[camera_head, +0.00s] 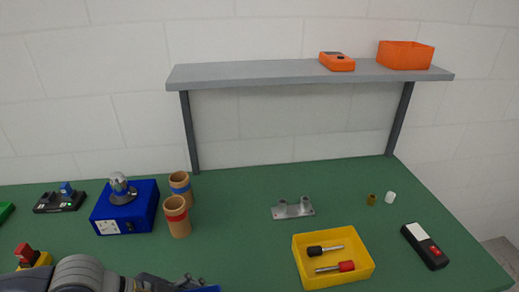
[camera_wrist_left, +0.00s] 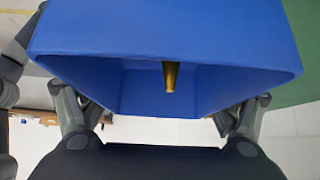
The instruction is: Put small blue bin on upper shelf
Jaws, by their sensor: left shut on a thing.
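The small blue bin (camera_wrist_left: 165,32) fills the upper part of the left wrist view, its open side facing the camera. A brass-coloured piece (camera_wrist_left: 170,77) shows inside it. My left gripper (camera_wrist_left: 160,115) is shut on the bin, with finger parts at both sides of it. In the head view my left gripper (camera_head: 180,284) is at the bottom edge, and only a sliver of the blue bin (camera_head: 206,289) shows there. The grey upper shelf (camera_head: 250,73) stands at the back of the table. My right gripper is not in view.
On the green table (camera_head: 245,250) are a blue box (camera_head: 125,212), cardboard tubes (camera_head: 178,217), a metal bracket (camera_head: 292,209) and a yellow bin (camera_head: 335,276) with screwdrivers.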

